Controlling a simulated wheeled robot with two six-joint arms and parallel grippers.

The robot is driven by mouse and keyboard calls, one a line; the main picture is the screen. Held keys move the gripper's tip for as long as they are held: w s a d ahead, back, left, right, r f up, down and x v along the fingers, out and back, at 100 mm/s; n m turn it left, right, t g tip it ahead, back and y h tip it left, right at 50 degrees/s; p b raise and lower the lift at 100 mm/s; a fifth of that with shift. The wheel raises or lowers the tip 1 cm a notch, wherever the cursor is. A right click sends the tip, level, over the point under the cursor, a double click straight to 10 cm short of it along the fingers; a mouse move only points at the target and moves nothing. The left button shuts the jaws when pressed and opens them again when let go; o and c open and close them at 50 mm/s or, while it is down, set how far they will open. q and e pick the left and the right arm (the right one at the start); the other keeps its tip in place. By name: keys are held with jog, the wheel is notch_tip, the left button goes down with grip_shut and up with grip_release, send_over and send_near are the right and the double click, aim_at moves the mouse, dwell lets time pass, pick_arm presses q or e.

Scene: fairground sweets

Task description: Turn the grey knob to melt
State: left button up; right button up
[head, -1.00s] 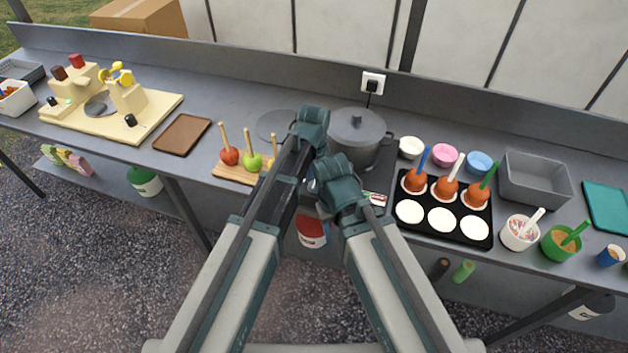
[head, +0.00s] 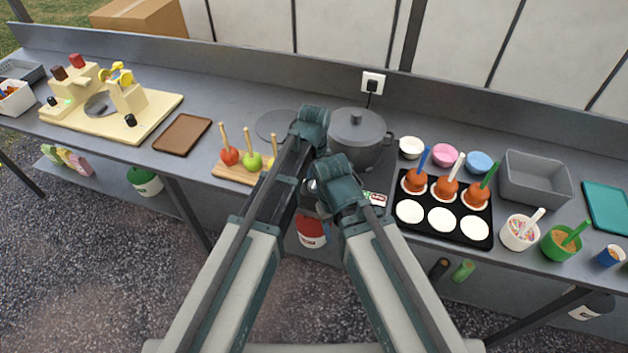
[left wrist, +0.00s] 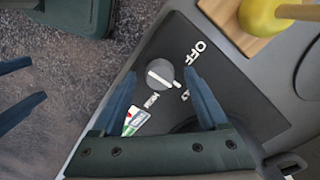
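In the left wrist view the round grey knob (left wrist: 160,74) sits on a black panel (left wrist: 235,85). A white line crosses its face from upper left to lower right. OFF is printed upper right of it and HIGH below. Another label, partly hidden by a finger, lies at its lower right, near the line's lower end. My left gripper (left wrist: 160,77) is open, one blue finger on each side of the knob; contact cannot be told. My right gripper's two blue fingers (left wrist: 30,82) stand apart at the left edge, with nothing between them. My arms hide the knob in the head view.
A lidded grey pot (head: 357,135) stands on the cooker behind my arms. Apples on sticks lie on a wooden board (head: 233,174) at its left. A black tray (head: 458,229) with caramel apples and several bowls are at its right.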

aim_at(314, 184)
pick_arm(q)
jog(key=shift+r, duration=0.1)
notch_tip(314, 184, up, 14)
jog(key=p, duration=1.3)
jog(key=shift+f+p, duration=0.2)
jog(key=shift+p, duration=0.2)
jog(key=s+a+n, duration=0.6)
jog(key=a+n, duration=0.1)
jog(key=a, duration=0.2)
jog(key=s+a+n, duration=0.5)
jog(key=a+n, duration=0.1)
jog(key=a, duration=0.2)
jog(key=s+d+f+m+y+b, duration=0.1)
jog(key=s+d+f+m+b, duration=0.2)
jog(key=d+f+b, duration=0.6)
jog(key=shift+s+d+m, duration=0.3)
jog(key=shift+s+d, duration=0.65)
jog(key=shift+s, duration=0.3)
